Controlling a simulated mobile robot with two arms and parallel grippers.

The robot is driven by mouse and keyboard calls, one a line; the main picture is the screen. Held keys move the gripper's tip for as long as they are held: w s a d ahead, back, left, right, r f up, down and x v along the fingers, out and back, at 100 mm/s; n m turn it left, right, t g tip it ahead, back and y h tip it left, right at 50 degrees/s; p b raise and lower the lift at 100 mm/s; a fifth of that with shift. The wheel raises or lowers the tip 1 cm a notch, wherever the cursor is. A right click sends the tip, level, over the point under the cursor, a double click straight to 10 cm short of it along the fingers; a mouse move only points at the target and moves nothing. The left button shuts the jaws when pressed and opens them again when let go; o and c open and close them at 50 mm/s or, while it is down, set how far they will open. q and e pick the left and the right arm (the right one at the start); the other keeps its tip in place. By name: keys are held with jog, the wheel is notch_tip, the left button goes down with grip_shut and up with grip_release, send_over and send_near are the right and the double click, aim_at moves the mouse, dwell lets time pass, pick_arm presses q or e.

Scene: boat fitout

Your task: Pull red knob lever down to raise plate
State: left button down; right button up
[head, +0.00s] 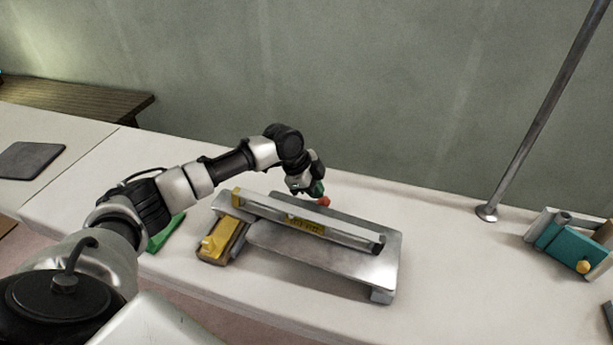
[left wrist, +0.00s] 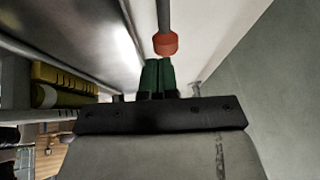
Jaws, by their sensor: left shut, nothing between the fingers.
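The red knob (head: 323,201) shows at the back edge of the metal plate device, just beyond my left gripper's tips. In the left wrist view the red knob (left wrist: 165,43) sits on the end of a grey lever rod (left wrist: 163,14), right in front of the fingertips. My left gripper (head: 317,190) has green fingertips, which also show close together in the left wrist view (left wrist: 158,74). It is shut and empty, beside the knob; I cannot tell whether they touch. The metal plate (head: 330,258) lies low on the bench under a long bar with a yellow label (head: 306,224). My right gripper is not in view.
A yellow block (head: 216,240) on a brown base stands at the device's left end. A green piece (head: 165,233) lies by my arm. A metal pole (head: 530,140) and a teal device (head: 566,242) stand at right. The bench (head: 440,290) is clear between.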

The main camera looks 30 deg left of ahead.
aim_at(324, 201)
pick_arm(q)
jog(key=shift+w+d+f, duration=0.15)
jog(key=shift+w+f, duration=0.3)
jog(key=shift+f, duration=0.3)
jog(key=shift+w+d+f, duration=0.1)
jog(key=shift+d+f, duration=0.65)
jog(key=shift+f, duration=0.35)
jog(key=shift+a+r, duration=0.1)
jog(key=v, duration=1.1)
